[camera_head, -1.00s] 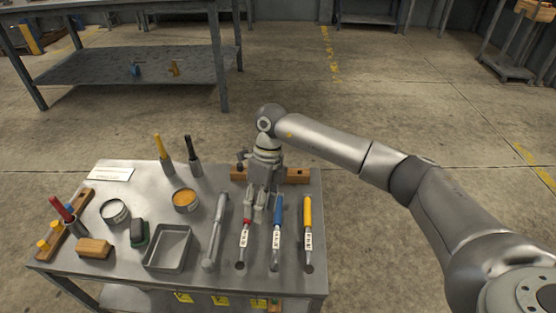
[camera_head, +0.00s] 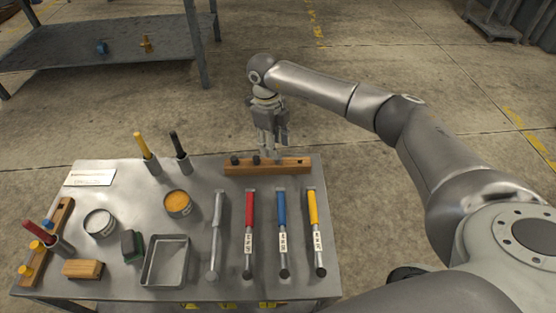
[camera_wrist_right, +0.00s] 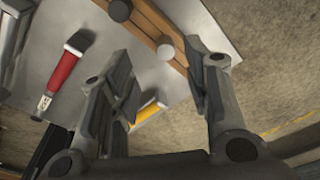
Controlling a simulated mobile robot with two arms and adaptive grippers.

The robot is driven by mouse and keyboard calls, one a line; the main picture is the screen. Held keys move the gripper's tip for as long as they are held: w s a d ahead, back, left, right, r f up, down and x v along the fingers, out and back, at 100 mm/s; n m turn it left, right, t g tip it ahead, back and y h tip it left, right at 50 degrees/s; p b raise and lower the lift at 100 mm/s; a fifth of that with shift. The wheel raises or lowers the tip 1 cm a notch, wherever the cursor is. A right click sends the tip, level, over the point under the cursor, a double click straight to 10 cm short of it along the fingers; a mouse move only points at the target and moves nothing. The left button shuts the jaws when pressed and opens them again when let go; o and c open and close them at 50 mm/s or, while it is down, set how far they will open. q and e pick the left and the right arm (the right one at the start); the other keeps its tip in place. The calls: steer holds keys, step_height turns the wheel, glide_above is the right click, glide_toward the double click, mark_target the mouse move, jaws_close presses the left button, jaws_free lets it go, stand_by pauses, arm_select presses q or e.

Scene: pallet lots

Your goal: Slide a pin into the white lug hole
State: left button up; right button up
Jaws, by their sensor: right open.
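My right gripper (camera_head: 270,150) is open and empty, above the wooden block (camera_head: 300,165) at the table's back edge. Dark-headed pins stand in this block, one at its left end (camera_head: 235,160) and one close to the gripper (camera_head: 257,160). In the right wrist view, a grey pin head (camera_wrist_right: 166,48) shows between the open fingertips (camera_wrist_right: 157,52), with a second pin head (camera_wrist_right: 120,10) farther up. Whether the fingers touch the pin, I cannot tell. Another wooden block (camera_head: 52,240) at the left holds yellow-headed pins. I cannot make out a white lug hole. My left gripper is not in view.
Tools with red (camera_head: 249,210), blue (camera_head: 282,210) and yellow (camera_head: 312,208) handles and a silver tool (camera_head: 215,235) lie in front. A metal tray (camera_head: 166,262), round tins (camera_head: 177,203) and a white plate (camera_head: 90,173) occupy the left. Another table (camera_head: 110,40) stands behind.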

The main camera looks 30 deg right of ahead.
mark_target(278, 162)
steer(key=shift+d+f, duration=0.1)
steer(key=shift+f, duration=0.45)
steer(key=f, duration=0.1)
steer(key=f+b, duration=0.1)
steer(key=f, duration=0.1)
steer(key=shift+s+d+f, duration=0.15)
steer(key=shift+d+f, duration=0.15)
steer(key=shift+d, duration=0.05)
steer(key=shift+f, duration=0.3)
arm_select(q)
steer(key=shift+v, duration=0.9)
arm_select(e)
steer(key=shift+r, duration=0.1)
jaws_close()
